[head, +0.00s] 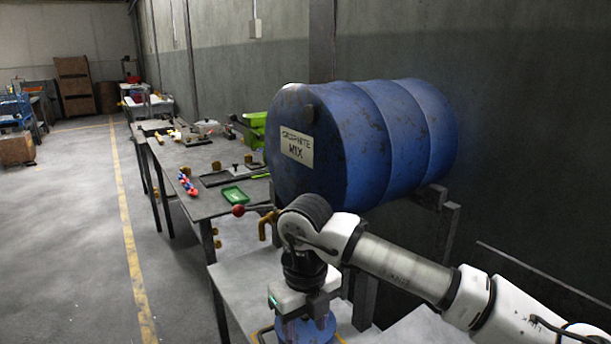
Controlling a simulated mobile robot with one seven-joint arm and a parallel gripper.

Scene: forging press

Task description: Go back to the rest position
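My arm reaches in from the lower right, and my gripper (302,308) points down at the bottom of the picture. Its fingers are too hidden to tell whether they are open or shut. A blue round object (312,331) shows right under the gripper, cut off by the picture's lower edge. I cannot tell whether the gripper touches or holds it. It sits over a pale tabletop (243,272), below the tap of the drum.
A big blue drum labelled "GRAPHITE MIX" (350,140) lies on a stand behind my gripper. Its brass tap with a red-knobbed lever (239,211) juts out to the left. A long table (200,205) holds a green tray (235,196) and tools.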

